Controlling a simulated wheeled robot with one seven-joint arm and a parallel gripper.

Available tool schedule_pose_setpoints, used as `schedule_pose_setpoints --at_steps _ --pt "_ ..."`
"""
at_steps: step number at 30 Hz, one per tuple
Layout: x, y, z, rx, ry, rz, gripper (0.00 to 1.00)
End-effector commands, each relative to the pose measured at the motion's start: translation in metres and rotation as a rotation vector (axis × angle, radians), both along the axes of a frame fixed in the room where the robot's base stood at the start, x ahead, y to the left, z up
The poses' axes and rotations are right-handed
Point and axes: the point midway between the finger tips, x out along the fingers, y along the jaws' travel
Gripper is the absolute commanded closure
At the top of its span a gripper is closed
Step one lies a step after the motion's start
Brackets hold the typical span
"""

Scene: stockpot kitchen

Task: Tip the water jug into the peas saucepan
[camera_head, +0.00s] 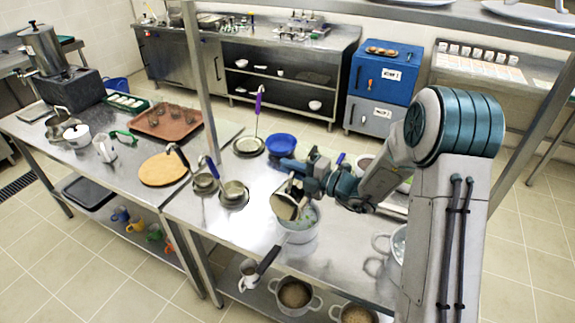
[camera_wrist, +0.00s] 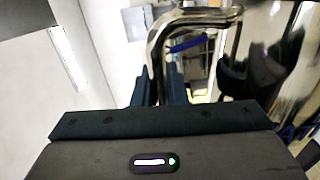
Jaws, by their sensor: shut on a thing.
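My gripper (camera_head: 300,172) is shut on the handle of a metal water jug (camera_head: 285,207) above the steel worktop. The jug is tilted, with its mouth turned down toward a light metal pan (camera_head: 302,236) just below it. This looks like the peas saucepan; a long black handle (camera_head: 268,260) shows at its front left.
A blue bowl (camera_head: 281,144) and small pots with ladles (camera_head: 233,193) stand close on the worktop. A round wooden board (camera_head: 163,169) and a brown tray (camera_head: 167,121) lie further left. A shelf post (camera_head: 203,75) rises behind. Pots (camera_head: 294,293) sit on the lower shelf.

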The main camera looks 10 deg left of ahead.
Motion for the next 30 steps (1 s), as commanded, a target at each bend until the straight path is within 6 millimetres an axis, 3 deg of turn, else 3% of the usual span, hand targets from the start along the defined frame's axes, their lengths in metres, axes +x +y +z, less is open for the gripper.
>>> schedule_pose_setpoints --at_steps 10,21,30 --pt "0.022 -0.010 0.011 0.063 0.134 -0.002 1.00" --pt "0.048 -0.022 0.009 0.133 0.293 -0.001 1.00" --pt "0.058 -0.026 0.010 0.161 0.357 0.001 1.00"
